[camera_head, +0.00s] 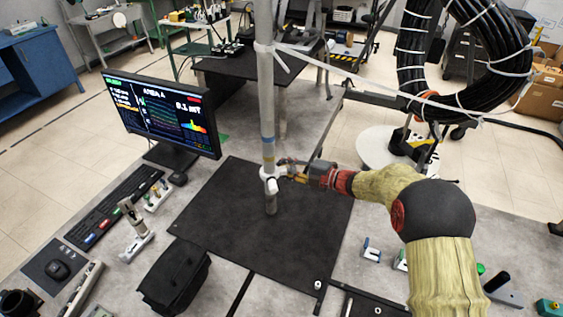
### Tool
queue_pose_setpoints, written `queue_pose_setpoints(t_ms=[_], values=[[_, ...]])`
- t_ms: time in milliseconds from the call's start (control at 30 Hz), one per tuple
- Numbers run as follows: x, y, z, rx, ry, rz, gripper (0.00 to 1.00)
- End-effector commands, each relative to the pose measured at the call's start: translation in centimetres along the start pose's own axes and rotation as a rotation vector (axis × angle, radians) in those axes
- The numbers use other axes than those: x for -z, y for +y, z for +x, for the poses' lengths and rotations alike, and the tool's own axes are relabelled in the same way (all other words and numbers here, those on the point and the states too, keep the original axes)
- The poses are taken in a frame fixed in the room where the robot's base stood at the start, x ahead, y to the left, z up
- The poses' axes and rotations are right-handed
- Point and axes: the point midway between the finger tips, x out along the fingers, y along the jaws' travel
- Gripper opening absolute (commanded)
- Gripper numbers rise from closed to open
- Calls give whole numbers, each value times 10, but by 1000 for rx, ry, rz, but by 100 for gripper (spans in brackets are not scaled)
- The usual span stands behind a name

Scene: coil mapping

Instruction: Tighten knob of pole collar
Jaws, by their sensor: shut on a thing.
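The grey pole (266,100) stands upright from the dark mat in the middle of the bench. The white pole collar (268,174) sits around the pole low down, above the mat. My arm comes in from the right, and my gripper (283,172) is at the collar's right side, shut on what appears to be the collar's knob. The knob itself is too small and too covered by the fingers to see clearly.
A monitor (160,115) and keyboard (115,208) stand to the left. A black bag (174,277) lies at the front left. The dark mat (225,225) is clear around the pole. A large black coil (410,60) hangs at the upper right, with a pale strap reaching the pole.

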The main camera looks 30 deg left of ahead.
Motion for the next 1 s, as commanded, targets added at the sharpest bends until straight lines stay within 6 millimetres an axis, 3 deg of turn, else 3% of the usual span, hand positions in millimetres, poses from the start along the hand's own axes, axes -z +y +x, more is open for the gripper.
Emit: queue_pose_setpoints(t_ms=[200,233,600,1000], values=[[0,0,0,-1,1,-2,0],[0,0,0,-1,1,-3,20],[0,0,0,-1,1,-2,41],[0,0,-6,-1,0,-2,42]])
